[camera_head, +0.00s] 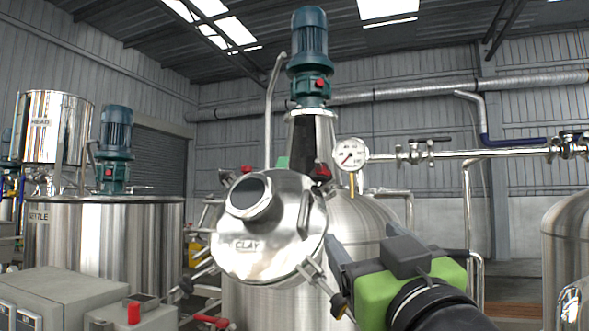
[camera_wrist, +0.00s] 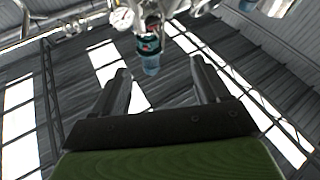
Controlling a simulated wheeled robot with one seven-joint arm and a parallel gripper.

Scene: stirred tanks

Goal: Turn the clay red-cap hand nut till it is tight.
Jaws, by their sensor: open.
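Another nut with a dark end (camera_head: 340,303) hangs on a rod at the lower right. My gripper (camera_head: 362,240) is right of the lid, below the red cap and apart from it. In the wrist view its two fingers (camera_wrist: 161,78) are spread and empty, pointing up toward the roof. No hand nut is clear there.
A pressure gauge (camera_head: 350,154) and a valve pipe (camera_head: 450,155) stand right of the red cap. A teal motor (camera_head: 309,45) tops the tank. The kettle tank (camera_head: 100,240) is at left, a grey control box (camera_head: 65,297) in front. Another tank (camera_head: 572,235) is far right.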

